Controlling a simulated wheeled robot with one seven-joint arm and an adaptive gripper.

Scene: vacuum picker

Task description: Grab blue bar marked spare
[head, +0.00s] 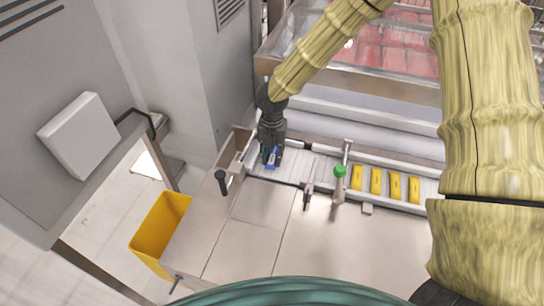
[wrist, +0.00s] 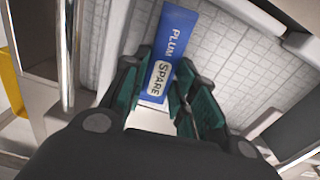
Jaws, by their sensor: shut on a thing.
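A blue bar (wrist: 172,38) lies between the fingers of my gripper (wrist: 160,105) in the wrist view. It carries the word PLUM and a pale label reading SPARE. The teal finger pads are on either side of the bar's near end, shut on it. In the head view, my gripper (head: 271,160) points down at the left end of the pale conveyor, and only a small part of the blue bar (head: 271,164) shows beneath it. I cannot tell whether the bar touches the conveyor surface.
Several yellow bars (head: 376,181) sit in a row on the conveyor to the right. A green-topped post (head: 340,172) and a dark-tipped lever (head: 222,183) stand near the front rail. A yellow bin (head: 160,231) stands at lower left. The steel counter (head: 290,235) in front is clear.

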